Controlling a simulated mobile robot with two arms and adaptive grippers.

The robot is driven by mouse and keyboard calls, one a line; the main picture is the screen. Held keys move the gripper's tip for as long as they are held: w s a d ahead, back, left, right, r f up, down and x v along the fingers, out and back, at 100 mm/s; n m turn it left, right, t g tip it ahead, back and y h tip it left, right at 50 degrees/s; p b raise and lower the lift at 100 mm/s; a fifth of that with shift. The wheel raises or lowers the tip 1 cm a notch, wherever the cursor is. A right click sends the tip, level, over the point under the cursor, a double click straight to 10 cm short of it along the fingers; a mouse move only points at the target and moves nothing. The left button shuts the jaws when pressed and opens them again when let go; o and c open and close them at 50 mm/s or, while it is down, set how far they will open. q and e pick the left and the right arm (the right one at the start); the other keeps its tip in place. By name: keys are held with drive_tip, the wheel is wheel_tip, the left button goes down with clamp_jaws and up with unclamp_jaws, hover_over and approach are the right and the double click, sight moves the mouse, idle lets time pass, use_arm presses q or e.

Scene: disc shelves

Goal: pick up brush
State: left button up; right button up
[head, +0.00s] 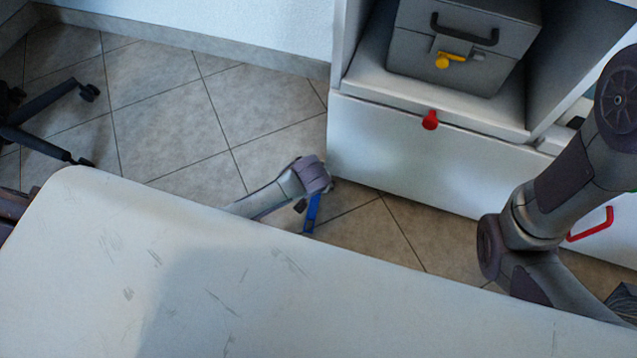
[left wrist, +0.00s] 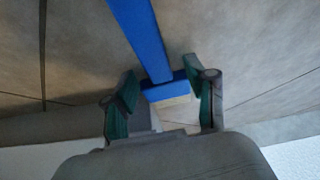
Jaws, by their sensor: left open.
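The brush (left wrist: 140,35) has a long flat blue handle, a blue crosspiece and a pale bristle block (left wrist: 172,108) in the left wrist view. My left gripper (left wrist: 163,98) is open, with one green-padded finger on each side of the brush's head end. I cannot tell whether either finger touches it. In the head view, the blue of the brush (head: 311,212) shows just below my left wrist, by the drawer unit's lower left corner. The left fingers are mostly hidden there. My right arm shows at the right, but its gripper is not visible.
A white scratched surface (head: 120,250) fills the foreground. A white drawer unit (head: 400,148) with a red knob (head: 430,120) stands behind, holding a grey toolbox (head: 460,60) with a yellow latch. Dark chair legs (head: 45,120) stand at left. Tiled floor (head: 180,115) between is clear.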

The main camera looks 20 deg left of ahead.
use_arm(q)
drive_tip(key=shift+f, duration=0.25)
drive_tip(key=shift+c, duration=0.3)
drive_tip(key=shift+s, duration=0.1)
clamp_jaws()
